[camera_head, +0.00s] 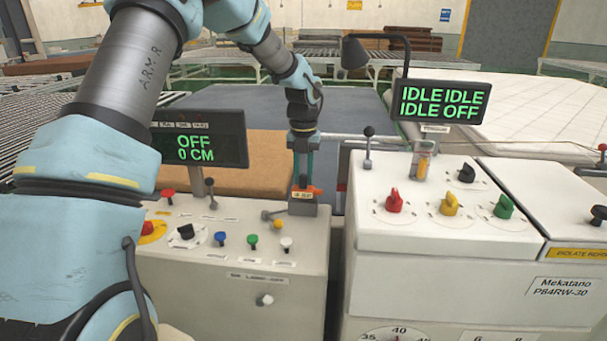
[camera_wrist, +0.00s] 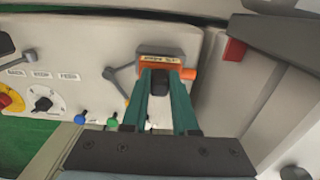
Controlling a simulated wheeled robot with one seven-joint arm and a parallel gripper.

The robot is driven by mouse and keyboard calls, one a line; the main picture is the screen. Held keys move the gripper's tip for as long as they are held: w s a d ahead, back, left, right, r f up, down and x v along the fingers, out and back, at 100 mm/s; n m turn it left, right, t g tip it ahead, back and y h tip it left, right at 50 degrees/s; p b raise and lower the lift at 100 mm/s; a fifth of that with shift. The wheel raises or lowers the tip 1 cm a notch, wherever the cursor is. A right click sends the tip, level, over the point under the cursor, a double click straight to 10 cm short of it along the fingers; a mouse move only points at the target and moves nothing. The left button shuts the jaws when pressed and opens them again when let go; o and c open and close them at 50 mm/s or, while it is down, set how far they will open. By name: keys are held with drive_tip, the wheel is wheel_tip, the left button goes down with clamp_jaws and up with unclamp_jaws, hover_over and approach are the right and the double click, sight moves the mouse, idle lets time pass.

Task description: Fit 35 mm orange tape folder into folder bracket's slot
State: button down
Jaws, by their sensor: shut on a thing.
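The orange tape folder (camera_head: 314,190) is between the fingers of my gripper (camera_head: 303,183), at the grey folder bracket (camera_head: 303,209) on the left machine's top. In the wrist view, the green fingers of my gripper (camera_wrist: 162,82) point at the bracket (camera_wrist: 158,50) and are closed around a dark part of the folder. The folder's orange end (camera_wrist: 188,73) sticks out to the right, and an orange strip with small lettering shows along the bracket. The fingers hide the middle of the folder. I cannot tell how deep it sits in the slot.
A lever (camera_head: 270,214) stands close left of the bracket. Several coloured knobs and a display (camera_head: 200,140) reading OFF, 0 CM are further left. The right machine (camera_head: 440,245) stands across a narrow gap, with a white mattress (camera_head: 510,115) behind it.

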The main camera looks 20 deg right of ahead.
drive_tip(key=shift+f, duration=0.5)
drive_tip(key=c, duration=0.6)
unclamp_jaws()
drive_tip(key=shift+f, duration=0.1)
wheel_tip(320, 180, up, 11)
drive_tip(key=b, duration=0.3)
drive_tip(key=shift+b, duration=0.3)
drive_tip(key=s+a+f+n, duration=0.2)
drive_tip(key=a+n, duration=0.7)
drive_tip(key=n, duration=0.1)
drive_tip(key=s+a+f+n, duration=0.1)
drive_tip(key=a+f+n, duration=0.2)
drive_tip(key=a+n, duration=0.6)
drive_tip(key=s+a+f+n, duration=0.1)
drive_tip(key=s+a+n, duration=0.4)
drive_tip(key=a+n, duration=0.3)
drive_tip(key=s+a+f+n+t, duration=0.1)
drive_tip(key=s+a+n, duration=0.5)
drive_tip(key=n, duration=0.7)
drive_tip(key=shift+s+a+f+n+t, duration=0.15)
drive_tip(key=shift+a+f+n+t, duration=0.2)
drive_tip(key=shift+a+f, duration=0.6)
